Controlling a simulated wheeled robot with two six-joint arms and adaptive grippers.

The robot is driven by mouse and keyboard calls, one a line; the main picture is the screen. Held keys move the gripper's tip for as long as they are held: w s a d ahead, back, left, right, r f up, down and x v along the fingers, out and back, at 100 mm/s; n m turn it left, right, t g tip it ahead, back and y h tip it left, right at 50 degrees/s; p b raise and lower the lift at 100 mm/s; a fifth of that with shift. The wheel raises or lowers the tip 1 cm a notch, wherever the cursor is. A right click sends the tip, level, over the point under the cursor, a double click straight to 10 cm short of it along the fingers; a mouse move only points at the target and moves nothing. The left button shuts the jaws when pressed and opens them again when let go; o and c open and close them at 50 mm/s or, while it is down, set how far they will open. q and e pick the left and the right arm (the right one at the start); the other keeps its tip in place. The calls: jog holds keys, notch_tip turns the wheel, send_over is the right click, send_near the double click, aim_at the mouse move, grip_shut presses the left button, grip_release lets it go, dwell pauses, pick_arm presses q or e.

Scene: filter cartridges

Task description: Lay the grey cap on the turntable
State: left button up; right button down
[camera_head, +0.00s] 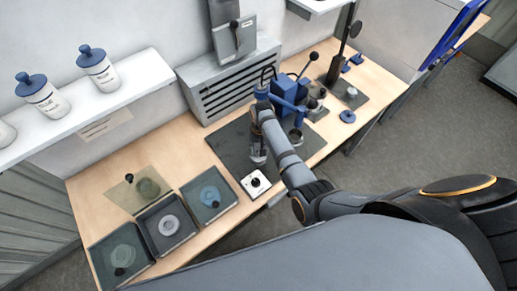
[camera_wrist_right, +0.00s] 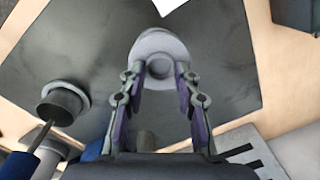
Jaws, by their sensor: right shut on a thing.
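The grey cap (camera_wrist_right: 160,48), a pale round piece with a raised ring in its middle, is between the fingertips of my right gripper (camera_wrist_right: 163,76) in the wrist view. The fingers are shut on it. In the head view my right gripper (camera_head: 258,138) hangs over the dark mat, with the pale cap (camera_head: 258,156) at its lower end. The cap appears above the mat; the exact gap is unclear. I cannot clearly pick out the turntable; a grey round cup-like part (camera_wrist_right: 62,102) stands beside the gripper under a blue arm. My left gripper is not in view.
The dark mat (camera_head: 228,140) has a white box with a black knob (camera_head: 255,183) at its front edge. A blue lever fixture (camera_head: 285,92) stands close behind. Trays with round parts, including a grey ring (camera_head: 169,225), lie at left. A slatted grey unit (camera_head: 222,88) stands behind.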

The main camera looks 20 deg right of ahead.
jog(key=shift+f, duration=0.35)
dwell(0.7)
jog(key=c, duration=0.9)
grip_release()
jog(key=shift+r, duration=0.25)
notch_tip(320, 180, up, 12)
jog(key=shift+d+f, duration=0.25)
jog(key=shift+d, duration=0.15)
